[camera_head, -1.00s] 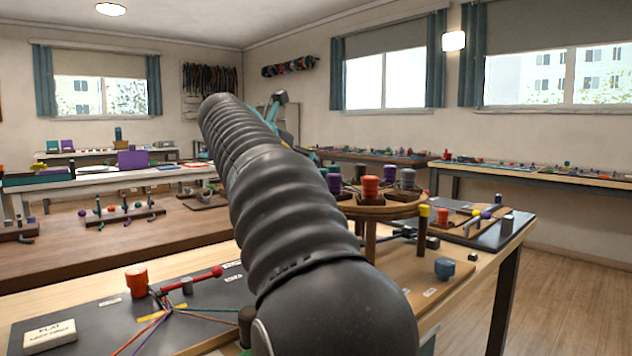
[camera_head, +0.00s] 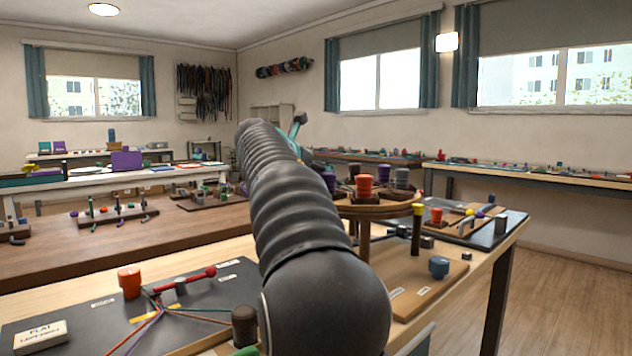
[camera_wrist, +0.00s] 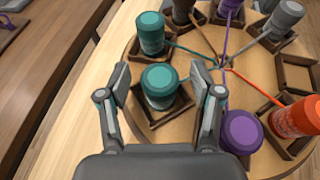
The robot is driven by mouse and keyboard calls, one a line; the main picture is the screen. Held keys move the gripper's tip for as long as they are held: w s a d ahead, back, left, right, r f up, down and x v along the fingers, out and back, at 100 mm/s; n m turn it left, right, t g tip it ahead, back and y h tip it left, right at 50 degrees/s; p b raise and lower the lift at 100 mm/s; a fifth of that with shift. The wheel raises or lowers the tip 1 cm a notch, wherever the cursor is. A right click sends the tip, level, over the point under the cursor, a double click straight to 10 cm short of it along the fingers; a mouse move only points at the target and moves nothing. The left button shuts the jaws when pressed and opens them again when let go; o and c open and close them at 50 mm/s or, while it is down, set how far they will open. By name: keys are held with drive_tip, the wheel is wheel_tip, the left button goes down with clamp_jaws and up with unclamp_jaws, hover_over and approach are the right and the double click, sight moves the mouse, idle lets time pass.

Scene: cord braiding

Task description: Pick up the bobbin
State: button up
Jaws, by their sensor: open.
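In the wrist view, a teal bobbin (camera_wrist: 160,86) stands in a square wooden holder (camera_wrist: 146,121) on a round wooden disc (camera_wrist: 202,91). My gripper (camera_wrist: 162,78) is open, with one finger on each side of this bobbin. Whether the fingertips are level with the bobbin is hard to tell. In the head view, my arm hides the gripper and this bobbin. The round stand (camera_head: 372,211) shows to the right of my arm, with red (camera_head: 364,187) and grey bobbins on it.
On the disc, another teal bobbin (camera_wrist: 151,32) stands behind, a purple one (camera_wrist: 240,131) and an orange one (camera_wrist: 296,117) to the right. Cords run between the bobbins and the disc's middle. An empty holder (camera_wrist: 296,72) is at the right. A yellow-topped post (camera_head: 417,229) stands beside the stand.

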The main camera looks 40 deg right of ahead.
clamp_jaws()
drive_tip(key=shift+r, duration=0.1)
